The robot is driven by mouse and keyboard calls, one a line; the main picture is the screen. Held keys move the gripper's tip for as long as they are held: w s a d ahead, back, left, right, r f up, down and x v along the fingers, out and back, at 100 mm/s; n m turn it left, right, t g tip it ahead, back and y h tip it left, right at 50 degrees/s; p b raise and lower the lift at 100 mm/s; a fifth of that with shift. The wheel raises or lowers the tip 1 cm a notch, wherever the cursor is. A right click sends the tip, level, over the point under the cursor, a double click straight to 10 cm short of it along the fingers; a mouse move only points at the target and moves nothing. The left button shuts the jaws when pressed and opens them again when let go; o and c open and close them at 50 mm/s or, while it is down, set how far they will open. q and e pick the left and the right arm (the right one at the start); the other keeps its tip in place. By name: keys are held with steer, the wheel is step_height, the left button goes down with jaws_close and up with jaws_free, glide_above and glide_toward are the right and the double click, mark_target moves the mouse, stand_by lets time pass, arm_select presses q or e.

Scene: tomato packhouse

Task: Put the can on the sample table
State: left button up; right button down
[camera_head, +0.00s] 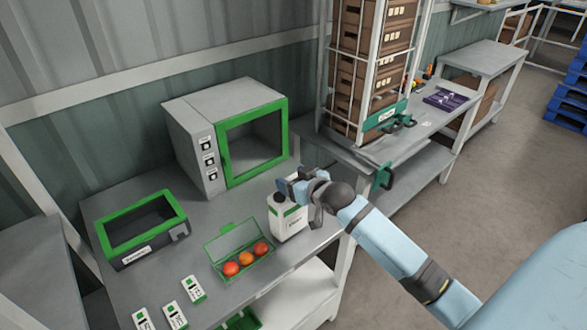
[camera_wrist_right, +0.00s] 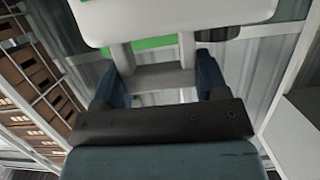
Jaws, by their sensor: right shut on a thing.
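The can (camera_head: 289,222) is a white container with a green label and a dark cap, upright at the right end of the grey table (camera_head: 185,265). My right gripper (camera_head: 297,190) is at its top, shut on its handle. In the right wrist view the can (camera_wrist_right: 180,20) fills the top, its handle between the fingers of the gripper (camera_wrist_right: 158,78). I cannot tell whether the can's base touches the table or hangs just above it. My left gripper is not in view.
The table also bears a green-framed oven (camera_head: 225,140), a green-rimmed box (camera_head: 142,228), an open green case (camera_head: 238,250) with tomatoes, and several small labelled packs (camera_head: 173,315). A rack of brown crates (camera_head: 365,70) stands behind right. Floor (camera_head: 480,190) is clear at right.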

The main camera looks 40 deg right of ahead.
steer(key=shift+f, duration=0.6)
steer(key=shift+c, duration=0.8)
jaws_free()
steer(key=shift+f, duration=0.2)
steer(key=a+b+v, duration=0.1)
steer(key=v, duration=1.1)
steer(key=s+a+f+n+g+y, duration=0.1)
steer(key=s+a+f, duration=0.6)
steer(key=a+f, duration=0.2)
steer(key=s+a+f+n+g+y, duration=0.1)
steer(key=s+a+f+g, duration=0.1)
steer(key=s+a+f, duration=0.6)
step_height(320, 180, down, 6)
steer(key=shift+s+a+r+g, duration=0.1)
steer(key=shift+s+a+g, duration=0.15)
steer(key=shift+a, duration=0.45)
